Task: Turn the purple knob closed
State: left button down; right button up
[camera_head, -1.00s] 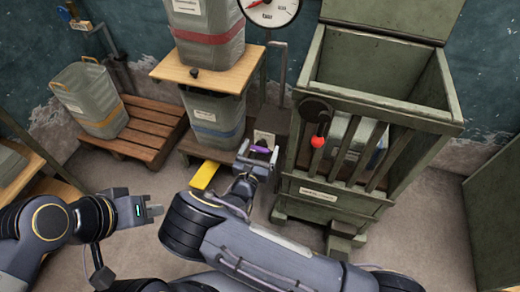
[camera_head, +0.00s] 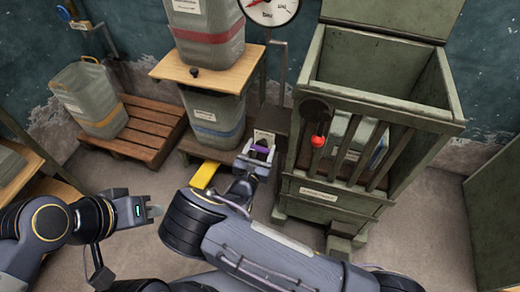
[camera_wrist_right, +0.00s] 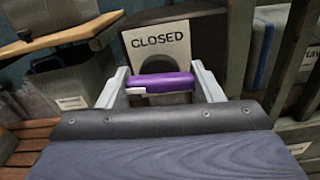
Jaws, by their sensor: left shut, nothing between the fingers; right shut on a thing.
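The purple knob (camera_wrist_right: 160,83) lies level between the two fingers of my right gripper (camera_wrist_right: 162,90), below a plate marked "CLOSED" (camera_wrist_right: 157,41). The knob also shows in the head view (camera_head: 260,149), at the foot of the dark post. My right gripper (camera_head: 257,152) is shut on it in the head view, its arm reaching up from the bottom. A small white mark shows at the knob's left end in the wrist view. My left gripper (camera_head: 155,211) is shut and empty, low at the left, far from the knob.
A green slatted crate (camera_head: 330,195) with a red ball-ended lever (camera_head: 318,141) stands just right of the knob. A wooden shelf (camera_head: 175,71) with grey bins is at the left. A yellow bar (camera_head: 204,175) lies near my right gripper. A pallet (camera_head: 150,135) stands further left.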

jog(key=m+b, duration=0.2)
jog(key=m, duration=0.2)
jog(key=shift+f, duration=0.15)
jog(key=m+b, duration=0.2)
jog(key=shift+f+m, duration=0.1)
jog(key=shift+m, duration=0.3)
jog(key=m+b, duration=0.8)
jog(key=b, duration=0.2)
jog(key=shift+m+b, duration=0.3)
jog(key=shift+b, duration=0.1)
jog(key=shift+m+b, duration=0.9)
jog(key=shift+b, duration=0.35)
jog(key=shift+r, duration=0.2)
jog(key=o, duration=1)
jog(key=shift+p+v, duration=0.6)
jog(key=shift+v, duration=3.35)
